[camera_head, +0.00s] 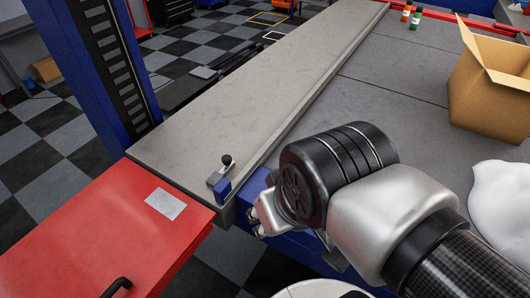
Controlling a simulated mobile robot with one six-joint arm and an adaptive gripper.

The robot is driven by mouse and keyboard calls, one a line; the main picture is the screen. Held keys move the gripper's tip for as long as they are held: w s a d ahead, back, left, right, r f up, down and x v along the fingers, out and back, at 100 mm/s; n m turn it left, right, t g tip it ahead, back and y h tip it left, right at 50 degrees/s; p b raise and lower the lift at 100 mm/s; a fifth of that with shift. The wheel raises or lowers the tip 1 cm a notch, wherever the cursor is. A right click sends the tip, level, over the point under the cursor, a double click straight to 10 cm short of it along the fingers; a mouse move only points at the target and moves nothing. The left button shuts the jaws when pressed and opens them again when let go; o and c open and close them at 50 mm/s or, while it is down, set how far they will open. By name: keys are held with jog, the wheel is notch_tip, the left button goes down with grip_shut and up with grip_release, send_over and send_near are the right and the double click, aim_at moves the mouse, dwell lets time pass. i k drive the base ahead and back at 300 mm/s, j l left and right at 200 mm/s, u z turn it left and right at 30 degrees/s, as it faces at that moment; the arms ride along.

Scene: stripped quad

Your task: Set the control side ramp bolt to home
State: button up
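A small bolt (215,179) with a black knob sits at the near end of the long grey ramp (275,95), by its right edge. A blue block (222,189) is just in front of it. Whether the bolt is slid in or out is too small to tell. My gripper (260,217) is just right of and below the blue block, beyond the ramp's edge, apart from the knob. My wrist hides much of the gripper, so its opening does not show clearly.
A red panel (100,235) with a pale plate (166,204) lies at the left. A blue post (105,75) rises beside the ramp. An open cardboard box (490,95), small bottles (414,20) and a white object (503,200) are on the grey deck (400,105) to the right.

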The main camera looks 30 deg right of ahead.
aim_at(227, 161)
jog(key=i+j+z, duration=0.1)
jog(key=i+j, duration=0.15)
jog(key=i, duration=0.15)
jog(key=i+j, duration=0.25)
jog(key=i, duration=0.15)
jog(key=z, duration=0.05)
